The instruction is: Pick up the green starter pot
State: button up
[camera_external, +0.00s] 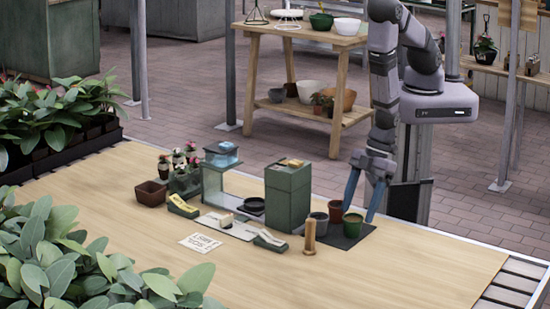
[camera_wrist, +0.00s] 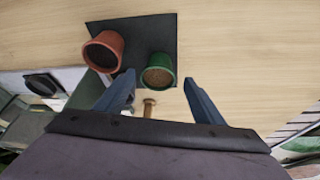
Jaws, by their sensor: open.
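The green starter pot (camera_external: 352,226) stands upright on a dark mat (camera_external: 345,241), near its front. In the wrist view the green pot (camera_wrist: 157,84) shows its round rim and brown inside. In the wrist view my gripper (camera_wrist: 159,78) has one blue finger on each side of the pot's near part, with gaps visible. Nothing is held. I cannot tell exactly how far the fingertips reach down beside the pot.
A terracotta pot (camera_external: 336,208) stands close beside the green one. A tall green box (camera_external: 288,200) rises further left. The table's right side is clear.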

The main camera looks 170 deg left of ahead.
aim_at(353, 221)
jog(key=shift+p+x, duration=0.8)
jog(key=shift+x, duration=1.55)
jog(key=shift+s+d, duration=0.1)
jog(key=shift+s, duration=0.05)
jog(key=shift+c, duration=0.7)
jog(key=c, duration=0.9)
